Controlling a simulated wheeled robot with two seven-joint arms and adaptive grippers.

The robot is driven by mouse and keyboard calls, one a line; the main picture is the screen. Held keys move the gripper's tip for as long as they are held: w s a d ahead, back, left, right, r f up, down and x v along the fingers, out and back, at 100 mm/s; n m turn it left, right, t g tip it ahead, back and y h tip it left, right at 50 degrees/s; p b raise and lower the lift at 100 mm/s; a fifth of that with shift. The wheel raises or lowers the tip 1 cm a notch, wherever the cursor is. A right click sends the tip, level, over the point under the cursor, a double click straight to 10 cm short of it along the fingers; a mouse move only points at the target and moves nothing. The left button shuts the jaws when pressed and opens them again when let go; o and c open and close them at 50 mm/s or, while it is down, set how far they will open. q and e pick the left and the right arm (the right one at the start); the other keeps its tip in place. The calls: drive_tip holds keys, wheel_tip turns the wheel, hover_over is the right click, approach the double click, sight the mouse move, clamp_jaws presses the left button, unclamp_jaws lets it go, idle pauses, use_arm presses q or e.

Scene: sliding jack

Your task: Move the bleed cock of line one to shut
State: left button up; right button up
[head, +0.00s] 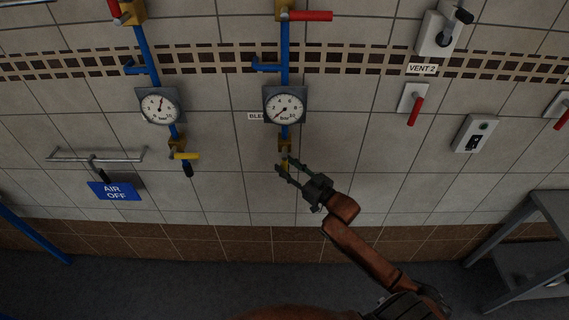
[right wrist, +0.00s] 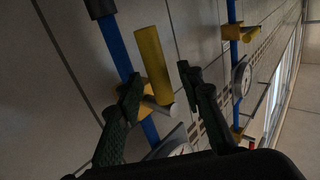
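Two blue pipes with round gauges run down the tiled wall. The right pipe (head: 285,62) has a yellow cock handle below its gauge (head: 284,106), which lies roughly along the pipe; this handle (right wrist: 153,65) shows large in the right wrist view. My right gripper (head: 283,170) is open at this cock, its fingertips on either side of the handle in the right wrist view (right wrist: 160,74); contact cannot be told. The left pipe's yellow cock handle (head: 186,156) points sideways. A label (head: 254,116) reading "BLE…" is partly hidden by the right gauge. My left gripper is out of view.
At right are a "VENT 2" label (head: 422,68), a red lever (head: 415,110), a switch box (head: 474,133) and a grey metal table (head: 540,205). The wall below the cocks is clear.

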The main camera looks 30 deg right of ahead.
drive_tip(key=shift+w+a, duration=0.15)
drive_tip(key=shift+w, duration=0.45)
drive_tip(key=shift+c, duration=0.7)
clamp_jaws()
